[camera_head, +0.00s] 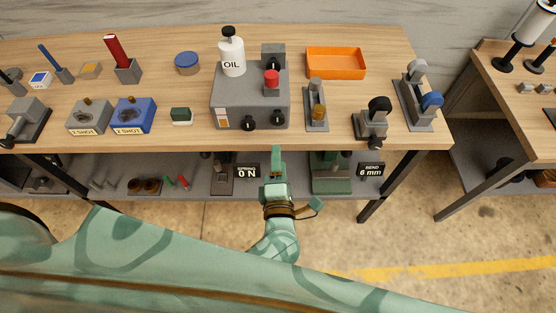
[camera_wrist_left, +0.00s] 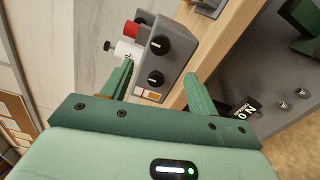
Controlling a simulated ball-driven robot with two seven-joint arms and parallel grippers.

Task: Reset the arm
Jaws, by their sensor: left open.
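My left gripper (camera_head: 276,163) is light green and sits in front of the workbench's front edge, below the grey control box (camera_head: 243,108). In the left wrist view its two fingers (camera_wrist_left: 159,73) stand apart with nothing held between them. The box and the bench edge show beyond the fingers. My left arm (camera_head: 280,235) runs back from the gripper toward my body. My right gripper is in neither view.
The workbench (camera_head: 340,92) carries a white oil bottle (camera_head: 232,55), an orange tray (camera_head: 336,63), a blue shot block (camera_head: 134,115) and several fixtures. A lower shelf (camera_head: 300,182) holds small parts and display signs. A second bench (camera_head: 500,75) stands at right. Floor is open at lower right.

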